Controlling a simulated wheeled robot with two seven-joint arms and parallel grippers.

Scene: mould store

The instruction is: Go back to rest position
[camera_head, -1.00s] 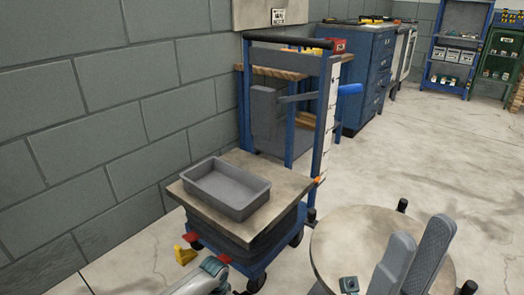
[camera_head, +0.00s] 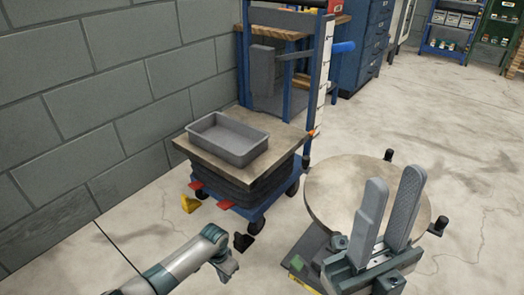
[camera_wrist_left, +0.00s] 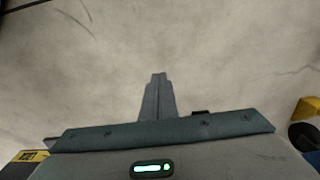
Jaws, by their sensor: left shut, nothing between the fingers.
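My left gripper (camera_wrist_left: 157,97) shows in the left wrist view with its fingers together and nothing between them, above bare floor. In the head view my left arm reaches in from the lower left and ends beside the cart's front corner; its fingertips cannot be made out there. My right gripper (camera_head: 388,212) stands at the right of the head view, its two grey fingers pointing up and apart with nothing between them. It is in front of a round table top (camera_head: 335,190) and covers part of it.
A grey tray (camera_head: 227,150) sits on a blue lift cart (camera_head: 258,212) beside the block wall (camera_head: 110,70). A yellow piece (camera_head: 190,204) lies at the cart's wheels. A blue cabinet (camera_head: 366,45) stands behind. Open concrete floor (camera_head: 440,130) lies to the right.

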